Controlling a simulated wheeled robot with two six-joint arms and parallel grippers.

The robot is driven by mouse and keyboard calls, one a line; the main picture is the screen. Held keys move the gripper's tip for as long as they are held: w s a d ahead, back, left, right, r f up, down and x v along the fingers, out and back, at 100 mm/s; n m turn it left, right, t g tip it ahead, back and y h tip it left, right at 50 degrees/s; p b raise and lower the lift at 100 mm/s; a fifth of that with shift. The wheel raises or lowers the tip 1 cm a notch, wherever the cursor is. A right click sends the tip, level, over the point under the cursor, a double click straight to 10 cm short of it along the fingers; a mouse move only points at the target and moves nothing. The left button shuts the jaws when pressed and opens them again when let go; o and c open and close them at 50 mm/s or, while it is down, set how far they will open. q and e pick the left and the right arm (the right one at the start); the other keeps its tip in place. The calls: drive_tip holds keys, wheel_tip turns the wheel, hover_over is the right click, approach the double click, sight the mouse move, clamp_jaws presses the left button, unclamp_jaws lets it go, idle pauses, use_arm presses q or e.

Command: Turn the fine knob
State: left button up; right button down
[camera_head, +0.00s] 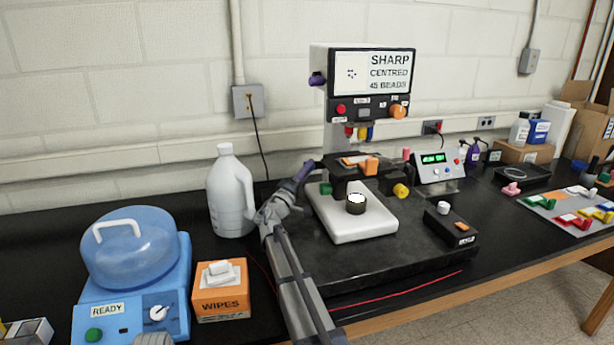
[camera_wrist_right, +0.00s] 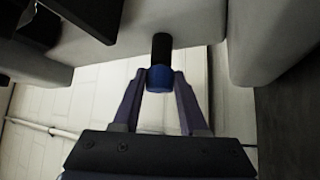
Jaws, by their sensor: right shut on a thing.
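A microscope-like instrument (camera_head: 350,225) with a white stage block stands on a dark slab in the head view. Its top screen (camera_head: 372,73) reads "SHARP CENTRED 45 BEADS". My right gripper (camera_head: 306,168) reaches the left side of the instrument. In the right wrist view its two purple fingers are closed on a blue knob (camera_wrist_right: 159,78), one on each side. The knob sits on the end of a black shaft (camera_wrist_right: 162,46). The gripper and arm hide this knob in the head view. I see no label on it.
A white jug (camera_head: 231,192) stands left of my right arm. An orange wipes box (camera_head: 220,298) and a blue READY machine (camera_head: 132,265) are front left. A meter with a green display (camera_head: 437,165) stands behind right. A black box (camera_head: 452,228) lies on the right of the slab.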

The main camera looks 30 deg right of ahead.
idle(0.5)
drive_tip(key=shift+c, duration=2.2)
unclamp_jaws()
drive_tip(key=shift+r, duration=0.15)
